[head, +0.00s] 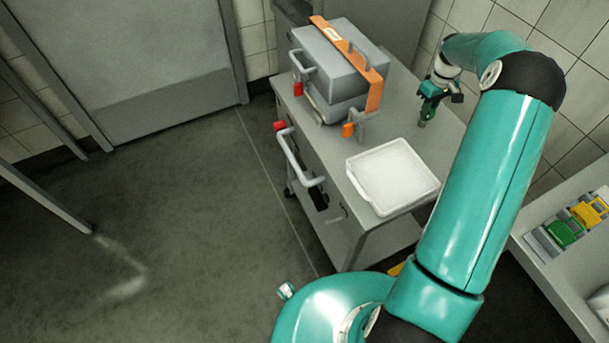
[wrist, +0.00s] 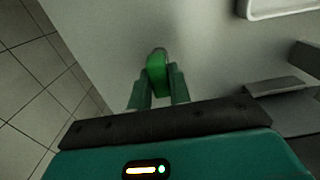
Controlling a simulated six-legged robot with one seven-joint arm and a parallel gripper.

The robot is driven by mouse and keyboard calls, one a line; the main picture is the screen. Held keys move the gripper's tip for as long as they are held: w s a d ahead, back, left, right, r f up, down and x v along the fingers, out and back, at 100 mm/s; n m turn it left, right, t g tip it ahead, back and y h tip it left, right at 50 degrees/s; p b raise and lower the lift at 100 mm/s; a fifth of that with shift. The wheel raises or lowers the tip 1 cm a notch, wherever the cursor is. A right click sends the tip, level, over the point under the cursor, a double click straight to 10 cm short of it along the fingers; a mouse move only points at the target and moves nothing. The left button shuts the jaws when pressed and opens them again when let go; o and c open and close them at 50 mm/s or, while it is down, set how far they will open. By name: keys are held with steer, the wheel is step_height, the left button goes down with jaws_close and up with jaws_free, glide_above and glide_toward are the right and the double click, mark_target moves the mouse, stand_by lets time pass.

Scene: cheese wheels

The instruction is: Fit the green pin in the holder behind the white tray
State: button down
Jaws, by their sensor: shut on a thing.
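My gripper (head: 428,103) is shut on the green pin (wrist: 157,75), which stands up between the two fingers in the wrist view; my gripper (wrist: 158,92) also fills the lower middle there. In the head view the pin's lower end (head: 424,121) shows just under the fingers, above the far right part of the grey cart top. The white tray (head: 392,176) lies on the near part of that top, and its corner (wrist: 275,12) shows at the upper right of the wrist view. I cannot make out the holder for certain.
A grey case with an orange band (head: 338,62) stands on the cart's left side, with a small grey bracket (head: 361,124) by its near corner. A tiled wall (head: 570,80) is close on the right. A shelf at right carries a green block (head: 565,232) and a yellow block (head: 588,211).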

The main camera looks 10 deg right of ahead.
steer(key=shift+r, duration=0.95)
steer(key=shift+r, duration=0.35)
steer(key=shift+r, duration=0.65)
steer(key=shift+r, duration=0.35)
steer(key=shift+r, duration=0.4)
steer(key=shift+r, duration=1.45)
